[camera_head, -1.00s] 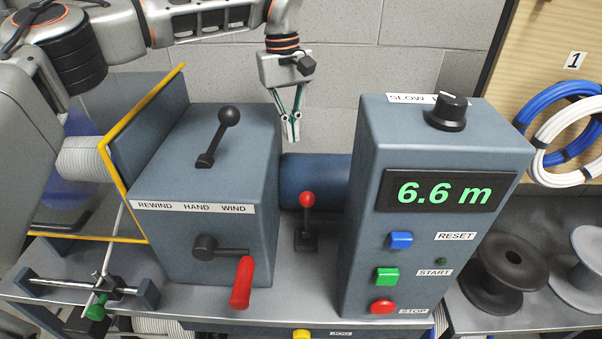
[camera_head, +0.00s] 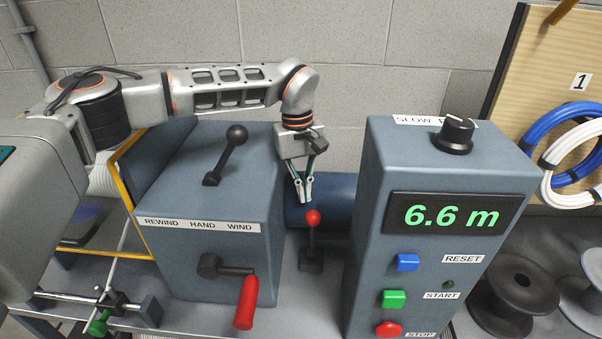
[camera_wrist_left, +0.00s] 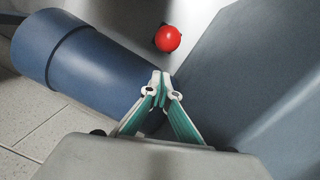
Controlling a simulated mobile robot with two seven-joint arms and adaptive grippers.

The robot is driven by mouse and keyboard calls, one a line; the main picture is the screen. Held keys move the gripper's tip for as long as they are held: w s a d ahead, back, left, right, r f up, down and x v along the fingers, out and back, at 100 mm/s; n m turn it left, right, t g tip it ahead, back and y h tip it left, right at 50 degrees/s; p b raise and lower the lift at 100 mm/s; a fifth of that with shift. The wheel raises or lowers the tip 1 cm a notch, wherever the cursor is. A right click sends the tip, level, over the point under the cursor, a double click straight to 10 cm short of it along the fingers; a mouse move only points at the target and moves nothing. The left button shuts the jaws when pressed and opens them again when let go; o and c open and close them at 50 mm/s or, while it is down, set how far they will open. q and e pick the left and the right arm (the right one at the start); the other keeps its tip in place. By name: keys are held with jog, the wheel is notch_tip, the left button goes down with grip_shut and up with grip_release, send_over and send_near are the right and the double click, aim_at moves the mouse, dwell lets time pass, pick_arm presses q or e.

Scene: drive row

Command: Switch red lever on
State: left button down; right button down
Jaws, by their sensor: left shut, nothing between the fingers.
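The red lever (camera_head: 313,219) is a black stick with a red ball on top. It stands on a black base between the two grey-blue boxes, in front of a blue cylinder. Its red ball also shows in the left wrist view (camera_wrist_left: 168,38), beyond the fingertips. My left gripper (camera_head: 304,199) points down just above and behind the ball, with its fingertips together and empty. A small gap seems to lie between tips and ball. The fingers also show in the left wrist view (camera_wrist_left: 161,90). My right gripper is in no view.
The left box (camera_head: 200,270) carries a black-knobbed selector (camera_head: 226,153) and a red-handled crank (camera_head: 247,302). The right box (camera_head: 362,230) has a display reading 6.6 m, a dial and buttons. The blue cylinder (camera_wrist_left: 95,60) lies close beside the fingers. Spools and cable coils are at right.

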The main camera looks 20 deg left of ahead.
pick_arm(q)
jog(key=shift+s+d+f, duration=0.1)
jog(key=shift+s+d, duration=0.25)
jog(key=shift+s, duration=0.25)
jog(key=shift+s+d, duration=0.3)
jog(key=shift+s, duration=0.25)
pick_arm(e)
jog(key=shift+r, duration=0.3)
pick_arm(q)
jog(key=shift+d, duration=0.1)
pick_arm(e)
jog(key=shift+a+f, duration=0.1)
